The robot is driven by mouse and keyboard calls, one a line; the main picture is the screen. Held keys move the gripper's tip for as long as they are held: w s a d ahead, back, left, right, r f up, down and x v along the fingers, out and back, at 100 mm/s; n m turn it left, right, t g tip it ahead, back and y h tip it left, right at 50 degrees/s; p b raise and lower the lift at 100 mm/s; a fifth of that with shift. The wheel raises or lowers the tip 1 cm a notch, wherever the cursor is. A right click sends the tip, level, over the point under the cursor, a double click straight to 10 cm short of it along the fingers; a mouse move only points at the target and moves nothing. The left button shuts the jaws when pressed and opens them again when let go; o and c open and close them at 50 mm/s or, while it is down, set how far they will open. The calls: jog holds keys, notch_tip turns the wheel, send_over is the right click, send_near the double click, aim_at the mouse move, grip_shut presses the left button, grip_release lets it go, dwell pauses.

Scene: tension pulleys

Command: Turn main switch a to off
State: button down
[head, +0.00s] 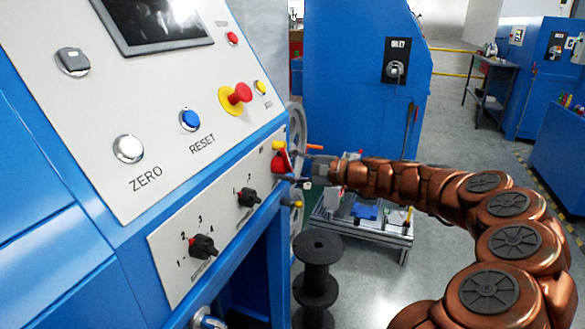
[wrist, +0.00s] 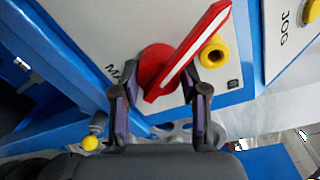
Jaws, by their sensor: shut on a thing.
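Main switch a is a red round dial (wrist: 154,62) with a long red handle edged in white, on a pale panel. In the wrist view the handle slants from lower left to upper right. My gripper (wrist: 160,82) has one finger on each side of the dial and handle and is shut on the switch. In the head view the red switch (head: 281,161) is small at the panel's right end, partly hidden by my gripper (head: 297,165). Part of a label, "MA", shows beside the left finger; the rest is covered.
Two black selector knobs (head: 203,247) (head: 248,197) are on the same panel. A red emergency button (head: 239,94) is above. A black spool (head: 316,270) stands below my arm.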

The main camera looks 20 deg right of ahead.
jog(key=c, duration=0.6)
grip_release()
jog(key=v, duration=1.2)
jog(key=shift+a, duration=0.1)
